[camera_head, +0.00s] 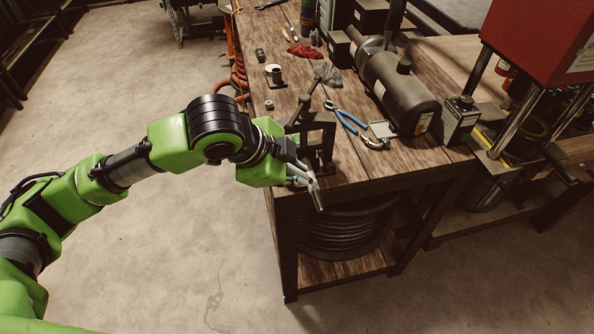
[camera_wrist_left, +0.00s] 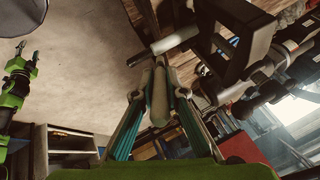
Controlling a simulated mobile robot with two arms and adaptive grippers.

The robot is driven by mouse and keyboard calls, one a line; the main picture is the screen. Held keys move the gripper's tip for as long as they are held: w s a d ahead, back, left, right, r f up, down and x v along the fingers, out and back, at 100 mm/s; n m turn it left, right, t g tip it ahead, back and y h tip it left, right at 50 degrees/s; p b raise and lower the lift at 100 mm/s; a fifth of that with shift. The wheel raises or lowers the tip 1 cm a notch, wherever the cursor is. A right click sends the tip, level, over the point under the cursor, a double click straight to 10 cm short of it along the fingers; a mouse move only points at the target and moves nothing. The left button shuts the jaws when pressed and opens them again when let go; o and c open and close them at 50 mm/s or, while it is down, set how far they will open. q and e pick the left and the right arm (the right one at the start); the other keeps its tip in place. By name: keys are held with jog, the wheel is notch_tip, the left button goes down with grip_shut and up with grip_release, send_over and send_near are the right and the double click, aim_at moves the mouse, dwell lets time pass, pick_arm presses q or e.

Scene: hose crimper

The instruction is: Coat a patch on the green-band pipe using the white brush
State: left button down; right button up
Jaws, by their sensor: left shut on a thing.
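My left gripper (camera_head: 314,189) is at the near left corner of the wooden bench, beside a black frame stand (camera_head: 318,145). In the left wrist view its fingers (camera_wrist_left: 158,88) are shut on a slim pale handle, which I take to be the white brush (camera_wrist_left: 158,102). A pale bar (camera_wrist_left: 165,46) lies crosswise just past the fingertips, beside the black frame (camera_wrist_left: 238,48); I cannot tell if it touches the brush. No green band shows, so I cannot pick out the green-band pipe. My right gripper (camera_wrist_left: 27,54) shows small at the left wrist view's left; its prongs look apart.
A red machine (camera_head: 540,38) stands at right. Open floor (camera_head: 180,260) lies at left.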

pick_arm(q)
jog(key=shift+f, duration=0.6)
jog(key=shift+s+r, duration=0.1)
jog(key=shift+s+d+p, duration=0.9)
jog(key=shift+s+p, duration=1.2)
jog(key=shift+s, duration=0.7)
jog(key=shift+w+a+p, duration=0.25)
jog(key=shift+w+p, duration=0.15)
jog(key=shift+w, duration=0.45)
jog(key=shift+w+a+p, duration=0.3)
jog(key=shift+w+p, duration=0.15)
jog(key=shift+w, duration=0.35)
jog(key=shift+w+a+p, duration=0.25)
jog(key=shift+w+p, duration=0.15)
jog(key=shift+w, duration=0.45)
jog(key=shift+w+a, duration=0.2)
jog(key=shift+w, duration=0.1)
jog(key=shift+w+f, duration=0.1)
jog(key=shift+f, duration=0.1)
